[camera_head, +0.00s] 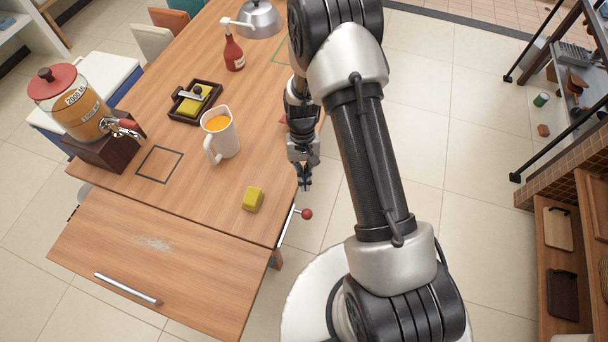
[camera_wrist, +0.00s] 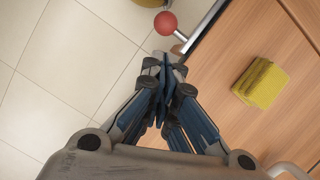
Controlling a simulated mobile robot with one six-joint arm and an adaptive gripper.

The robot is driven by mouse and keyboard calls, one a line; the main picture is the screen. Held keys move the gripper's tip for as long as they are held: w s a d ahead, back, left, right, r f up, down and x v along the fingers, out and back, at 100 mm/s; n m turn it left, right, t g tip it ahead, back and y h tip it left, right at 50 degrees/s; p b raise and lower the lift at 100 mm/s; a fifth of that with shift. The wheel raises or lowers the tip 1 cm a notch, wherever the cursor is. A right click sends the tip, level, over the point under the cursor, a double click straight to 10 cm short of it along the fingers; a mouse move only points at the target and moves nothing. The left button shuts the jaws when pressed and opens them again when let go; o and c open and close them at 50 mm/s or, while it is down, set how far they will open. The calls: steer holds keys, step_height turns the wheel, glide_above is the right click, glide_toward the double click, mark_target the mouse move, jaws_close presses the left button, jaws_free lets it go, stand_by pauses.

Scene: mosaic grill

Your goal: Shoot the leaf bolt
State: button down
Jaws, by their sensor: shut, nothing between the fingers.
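The bolt is a thin metal bar (camera_head: 287,225) at the table's right edge, by the seam with the leaf. Its red ball knob (camera_head: 307,214) sticks out past the edge. In the wrist view, the knob (camera_wrist: 165,22) is at the top, just ahead of the fingertips. The wooden leaf (camera_head: 200,265) lies at the table's near end, with a metal handle (camera_head: 128,289) and a pale smear (camera_head: 153,243). I cannot tell whether it is fully level. My gripper (camera_head: 305,186) is shut and empty beside the table edge, pointing down, apart from the knob.
A yellow sponge (camera_head: 253,199) lies on the table (camera_head: 190,195) near the bolt. A mug (camera_head: 219,138) of orange drink, a dispenser (camera_head: 83,115), a sponge tray (camera_head: 195,102) and a red bottle (camera_head: 234,53) stand farther back.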

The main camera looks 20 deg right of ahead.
steer(key=b+x, duration=0.1)
steer(key=x, duration=0.6)
steer(key=shift+b, duration=0.3)
steer(key=shift+w, duration=0.1)
steer(key=s+a, duration=0.4)
steer(key=s, duration=0.2)
steer(key=shift+s+a+p, duration=0.25)
steer(key=shift+p, duration=0.1)
steer(key=p+v, duration=0.7)
steer(key=v, duration=0.3)
steer(key=shift+w+r, duration=0.15)
steer(key=shift+w, duration=0.05)
